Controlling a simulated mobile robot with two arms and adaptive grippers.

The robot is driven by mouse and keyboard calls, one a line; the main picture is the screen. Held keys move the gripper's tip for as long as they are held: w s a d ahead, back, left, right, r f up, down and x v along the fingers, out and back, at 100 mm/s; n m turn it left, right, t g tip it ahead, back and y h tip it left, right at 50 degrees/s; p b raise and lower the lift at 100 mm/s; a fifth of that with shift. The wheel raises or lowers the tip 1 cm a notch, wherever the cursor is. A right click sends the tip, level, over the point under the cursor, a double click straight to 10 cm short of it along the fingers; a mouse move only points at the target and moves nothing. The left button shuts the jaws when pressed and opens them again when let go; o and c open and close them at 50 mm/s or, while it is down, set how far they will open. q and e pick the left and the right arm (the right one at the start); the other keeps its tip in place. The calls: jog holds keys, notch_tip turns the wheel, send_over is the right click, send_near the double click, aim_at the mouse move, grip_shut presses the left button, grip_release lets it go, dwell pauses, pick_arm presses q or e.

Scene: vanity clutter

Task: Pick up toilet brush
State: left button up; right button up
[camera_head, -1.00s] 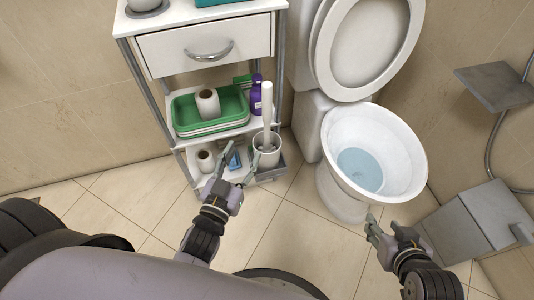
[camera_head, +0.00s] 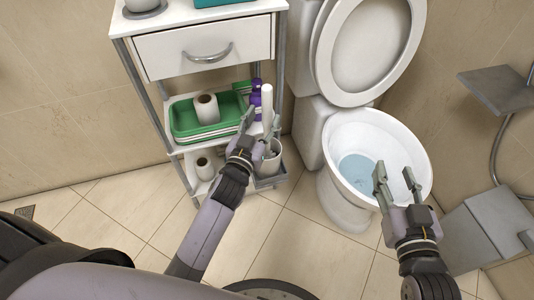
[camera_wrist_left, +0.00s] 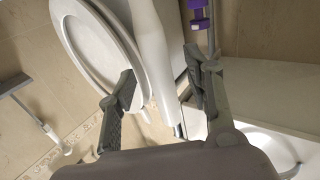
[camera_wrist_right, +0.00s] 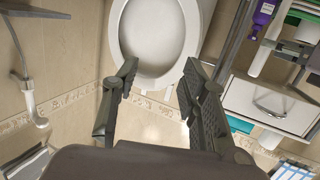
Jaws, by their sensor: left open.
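The toilet brush stands upright by the cart, its white handle (camera_head: 267,104) rising from a grey-white holder (camera_head: 270,160) on the lower shelf. My left gripper (camera_head: 260,122) is open, with its fingers either side of the handle in the head view. In the left wrist view the white handle (camera_wrist_left: 154,50) stands between the open fingers (camera_wrist_left: 162,92), and neither finger clearly touches it. The brush head is hidden in the holder. My right gripper (camera_head: 394,172) is open and empty in front of the toilet bowl; its fingers (camera_wrist_right: 158,85) also show in the right wrist view.
The cart (camera_head: 140,62) holds a green tray (camera_head: 182,122), toilet rolls (camera_head: 207,107) and a purple bottle (camera_head: 256,98) close to the handle. The open toilet (camera_head: 330,140) stands right of the cart. A grey box (camera_head: 485,225) is at right. Floor is free in front.

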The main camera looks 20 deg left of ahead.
aim_at(265, 116)
pick_arm(q)
jog(key=w, duration=0.3)
jog(key=shift+w+d+f+b, duration=0.1)
jog(key=shift+w+d+b, duration=0.05)
jog(key=shift+w+b, duration=0.2)
pick_arm(e)
jog(key=r+t, duration=0.1)
jog(key=r, duration=0.2)
jog(key=r+t+y, duration=0.1)
jog(key=shift+w+a+r+t, duration=0.25)
jog(key=shift+w+a+t, duration=0.05)
jog(key=shift+a, duration=0.1)
pick_arm(q)
jog(key=shift+s, duration=0.1)
grip_shut()
